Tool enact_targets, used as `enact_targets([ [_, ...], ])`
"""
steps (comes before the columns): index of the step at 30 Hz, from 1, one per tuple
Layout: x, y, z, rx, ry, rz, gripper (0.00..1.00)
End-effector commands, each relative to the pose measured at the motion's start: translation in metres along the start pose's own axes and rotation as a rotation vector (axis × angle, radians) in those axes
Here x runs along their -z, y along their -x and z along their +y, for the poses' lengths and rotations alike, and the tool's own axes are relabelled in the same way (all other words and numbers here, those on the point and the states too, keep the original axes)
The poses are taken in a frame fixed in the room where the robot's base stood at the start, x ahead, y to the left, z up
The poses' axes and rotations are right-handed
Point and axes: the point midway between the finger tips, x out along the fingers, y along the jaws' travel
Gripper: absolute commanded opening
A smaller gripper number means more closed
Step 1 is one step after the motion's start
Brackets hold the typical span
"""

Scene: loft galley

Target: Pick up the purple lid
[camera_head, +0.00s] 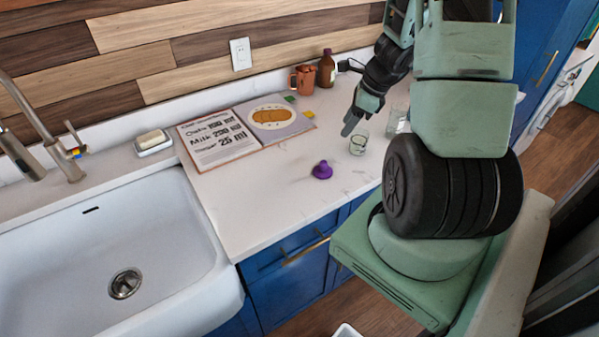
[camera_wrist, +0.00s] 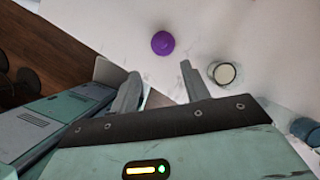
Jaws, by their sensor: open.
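The purple lid (camera_head: 322,170) lies on the white counter, right of the open recipe book and near the front edge. In the wrist view the purple lid (camera_wrist: 163,43) sits ahead of the fingertips, roughly in line with the gap between them. My gripper (camera_head: 351,122) is above the counter, behind and to the right of the lid and apart from it. In the wrist view my gripper (camera_wrist: 160,75) has its two fingers spread with nothing between them.
A glass (camera_head: 358,143) stands close to my gripper, and another glass (camera_head: 397,119) is behind it. The recipe book (camera_head: 225,150), a copper mug (camera_head: 302,79) and a brown bottle (camera_head: 327,68) are further back. The sink (camera_head: 60,240) is left. Counter around the lid is clear.

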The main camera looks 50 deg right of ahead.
Motion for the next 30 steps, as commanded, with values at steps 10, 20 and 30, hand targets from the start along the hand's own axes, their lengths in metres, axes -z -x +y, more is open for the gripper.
enact_targets([
  [10,0.001,-0.073,0.002,-0.007,0.002,0.0,0.47],
  [20,0.0,-0.114,0.001,-0.003,0.007,0.0,0.47],
  [30,0.005,-0.154,0.0,-0.005,0.006,-0.001,0.47],
])
